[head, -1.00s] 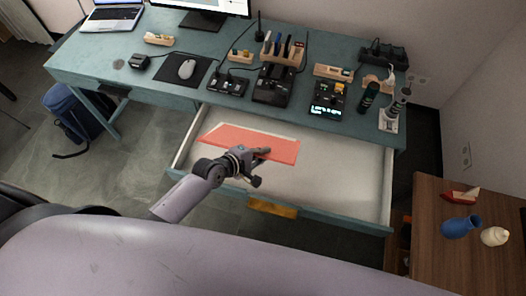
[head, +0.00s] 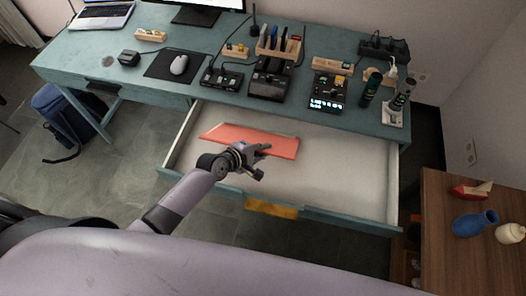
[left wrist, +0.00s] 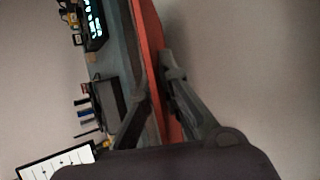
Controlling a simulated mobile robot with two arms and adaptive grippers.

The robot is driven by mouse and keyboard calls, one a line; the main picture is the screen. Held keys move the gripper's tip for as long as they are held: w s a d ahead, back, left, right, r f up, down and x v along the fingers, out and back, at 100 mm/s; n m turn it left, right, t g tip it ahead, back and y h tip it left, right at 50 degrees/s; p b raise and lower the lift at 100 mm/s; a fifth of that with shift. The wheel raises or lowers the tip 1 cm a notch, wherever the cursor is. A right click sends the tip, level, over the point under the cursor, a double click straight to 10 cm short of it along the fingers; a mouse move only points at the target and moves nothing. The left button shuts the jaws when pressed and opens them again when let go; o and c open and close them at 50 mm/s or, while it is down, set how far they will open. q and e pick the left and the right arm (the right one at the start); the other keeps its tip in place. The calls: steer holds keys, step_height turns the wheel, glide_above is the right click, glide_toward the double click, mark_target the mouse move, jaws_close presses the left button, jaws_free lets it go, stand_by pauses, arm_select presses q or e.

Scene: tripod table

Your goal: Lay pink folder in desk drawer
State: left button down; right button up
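The pink folder (head: 276,146) lies flat or nearly so within the outline of the open desk drawer (head: 345,170), in its left half. I cannot tell whether it touches the drawer floor. My left gripper (head: 262,149) is at the folder's near edge. In the left wrist view the folder (left wrist: 150,35) passes between the fingers of the left gripper (left wrist: 157,85), which look closed on it. The drawer is pulled well out, and its pale interior looks otherwise empty. My right gripper is not in view.
The teal desk (head: 130,82) carries a laptop (head: 103,16), a mouse (head: 179,65), a black phone (head: 269,80) and other small devices behind the drawer. A wooden cabinet (head: 465,265) with a blue vase (head: 474,223) stands at the right. The drawer's right half is clear.

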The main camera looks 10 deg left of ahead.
arm_select(q)
steer(key=shift+w+f, duration=0.1)
steer(key=c, duration=1.7)
jaws_free()
steer(key=v, duration=1.2)
